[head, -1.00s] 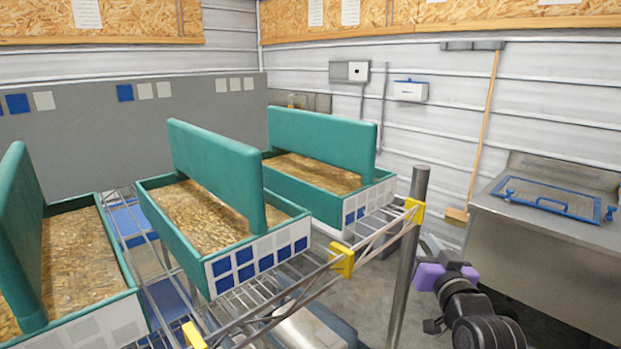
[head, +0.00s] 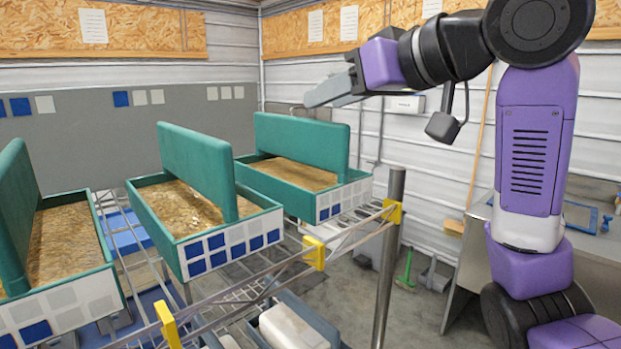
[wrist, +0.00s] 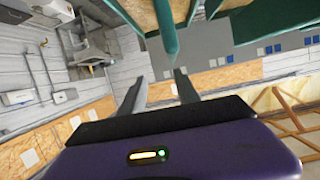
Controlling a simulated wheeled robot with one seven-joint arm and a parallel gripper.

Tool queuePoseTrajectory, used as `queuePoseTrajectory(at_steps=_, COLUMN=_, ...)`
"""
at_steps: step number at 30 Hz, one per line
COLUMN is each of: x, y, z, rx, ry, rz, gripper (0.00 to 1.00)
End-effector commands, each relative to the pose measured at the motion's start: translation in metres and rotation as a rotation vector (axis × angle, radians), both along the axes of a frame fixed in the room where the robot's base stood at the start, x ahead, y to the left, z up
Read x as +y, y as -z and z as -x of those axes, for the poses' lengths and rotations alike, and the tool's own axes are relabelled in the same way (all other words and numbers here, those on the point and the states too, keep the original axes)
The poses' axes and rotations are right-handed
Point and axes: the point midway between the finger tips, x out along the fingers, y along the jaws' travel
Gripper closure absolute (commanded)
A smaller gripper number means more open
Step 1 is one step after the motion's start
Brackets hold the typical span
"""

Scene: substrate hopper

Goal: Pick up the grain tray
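Three teal trays filled with tan grain stand on a wire rack: a left tray (head: 18,215), a middle tray (head: 157,232) and a right tray (head: 262,190). Each has a tall teal upright panel and a front face with white, grey or blue squares. I cannot tell which one the task means. My gripper (head: 322,94) is raised above and to the right of the right tray, pointing left, and looks clear of it. In the wrist view its two fingers (wrist: 158,78) stand apart with nothing between them. Teal tray parts (wrist: 166,28) show beyond them.
The wire rack's front rail (head: 290,258) carries yellow clips, and a metal post (head: 390,255) rises at its right corner. A grey bin (head: 290,325) with a pale object sits low under the rack. A steel counter (head: 470,245) stands at the right, partly behind my arm.

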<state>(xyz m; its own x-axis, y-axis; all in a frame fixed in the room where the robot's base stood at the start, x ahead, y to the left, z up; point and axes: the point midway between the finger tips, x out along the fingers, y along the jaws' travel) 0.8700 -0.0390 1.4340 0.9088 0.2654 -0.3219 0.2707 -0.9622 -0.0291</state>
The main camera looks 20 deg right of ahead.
Motion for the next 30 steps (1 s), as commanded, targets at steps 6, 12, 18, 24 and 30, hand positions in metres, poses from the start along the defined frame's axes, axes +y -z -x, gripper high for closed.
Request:
queuePoseTrajectory(at_steps=6, x=0.023, y=0.009, z=0.012, rx=0.055, ry=-0.042, rz=0.048, gripper=0.62)
queuePoseTrajectory(at_steps=12, x=0.028, y=0.015, z=-0.002, rx=0.057, ry=-0.043, rz=0.047, gripper=0.62)
queuePoseTrajectory(at_steps=18, x=0.034, y=0.02, z=-0.02, rx=0.056, ry=-0.041, rz=0.047, gripper=0.62)
queuePoseTrajectory(at_steps=24, x=0.045, y=0.028, z=-0.046, rx=0.057, ry=-0.041, rz=0.046, gripper=0.62)
queuePoseTrajectory(at_steps=30, x=0.048, y=0.034, z=-0.057, rx=0.053, ry=-0.041, rz=0.047, gripper=0.62)
